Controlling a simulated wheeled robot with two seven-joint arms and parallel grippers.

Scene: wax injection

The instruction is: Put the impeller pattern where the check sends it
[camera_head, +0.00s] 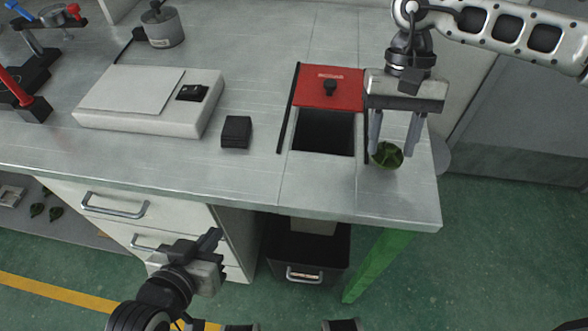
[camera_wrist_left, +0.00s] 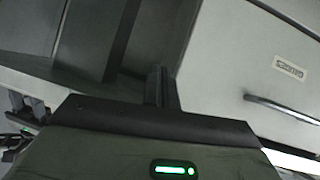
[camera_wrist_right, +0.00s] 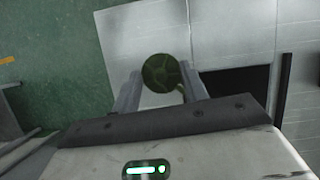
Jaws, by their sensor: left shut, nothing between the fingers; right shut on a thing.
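The impeller pattern (camera_head: 388,156) is a small round dark green piece with vanes. My right gripper (camera_head: 394,150) is shut on it, over the right end of the table beside the rectangular opening; whether it touches the tabletop is unclear. The pattern (camera_wrist_right: 162,72) also shows between the fingertips in the right wrist view. My left gripper (camera_head: 214,242) is shut and empty, low in front of the drawers. In the left wrist view its fingers (camera_wrist_left: 158,85) are together.
A red sliding lid (camera_head: 318,88) with a black knob lies behind the dark opening (camera_head: 323,133). A black bin (camera_head: 308,252) stands under the table. A white flat device (camera_head: 150,105), a small black block (camera_head: 236,132) and a grey pot (camera_head: 163,28) stand left. Green pieces (camera_head: 55,213) lie lower left.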

